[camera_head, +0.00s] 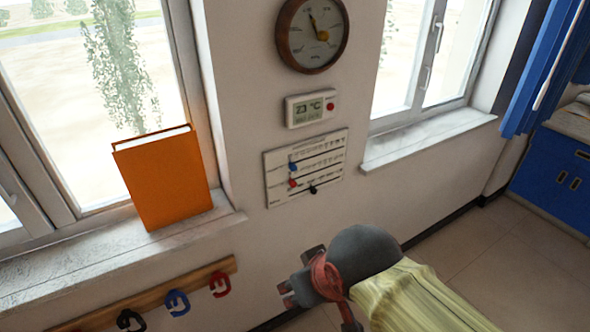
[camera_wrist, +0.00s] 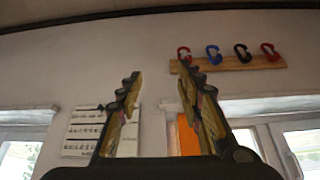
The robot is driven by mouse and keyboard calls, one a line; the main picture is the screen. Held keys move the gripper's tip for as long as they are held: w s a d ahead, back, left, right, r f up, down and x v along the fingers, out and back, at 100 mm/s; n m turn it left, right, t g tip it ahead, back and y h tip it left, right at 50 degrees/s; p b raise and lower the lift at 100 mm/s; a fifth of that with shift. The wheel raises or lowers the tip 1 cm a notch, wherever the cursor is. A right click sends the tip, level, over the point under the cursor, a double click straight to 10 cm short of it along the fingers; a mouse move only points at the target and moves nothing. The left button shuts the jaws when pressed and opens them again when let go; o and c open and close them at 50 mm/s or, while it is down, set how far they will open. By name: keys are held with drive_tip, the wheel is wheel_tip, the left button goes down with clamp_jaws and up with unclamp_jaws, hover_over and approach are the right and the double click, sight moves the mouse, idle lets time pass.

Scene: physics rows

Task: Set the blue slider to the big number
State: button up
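The white slider panel (camera_head: 328,163) hangs on the wall between the two windows, with several printed rows. The blue slider (camera_head: 293,166) sits toward the left end of the upper row. The red slider (camera_head: 292,183) is just below it, and the black slider (camera_head: 313,190) is lower and further right. The printed marks are too small to read. My gripper (camera_head: 298,276) is below the panel, apart from it. In the wrist view, which looks upside down, my gripper (camera_wrist: 158,80) is open and empty; its left finger partly covers the panel (camera_wrist: 82,132). The blue slider cannot be made out there.
A thermometer display (camera_head: 311,108) reading about 23 °C and a round dial (camera_head: 312,35) hang above the panel. An orange book (camera_head: 165,180) stands on the left sill. A wooden hook rail (camera_head: 150,298) with coloured hooks is at lower left. The wall directly below the panel is bare.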

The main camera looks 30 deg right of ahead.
drive_tip(key=w+d+f+m+g+h+b, duration=0.2)
drive_tip(key=w+d+f+m+b, duration=0.1)
drive_tip(key=d+f, duration=0.8)
drive_tip(key=w+d+f+t+h+b, duration=0.15)
drive_tip(key=w+d+f+t, duration=0.4)
drive_tip(key=w+d, duration=0.85)
drive_tip(key=n+t+y, duration=0.4)
drive_tip(key=n+t, duration=0.1)
drive_tip(key=t, duration=0.4)
approach(294, 169)
drive_tip(key=w, duration=0.1)
drive_tip(key=shift+h, duration=0.25)
drive_tip(key=shift+w+a+r+b, duration=0.1)
drive_tip(key=shift+w+b, duration=1.05)
drive_tip(key=shift+w, duration=2.95)
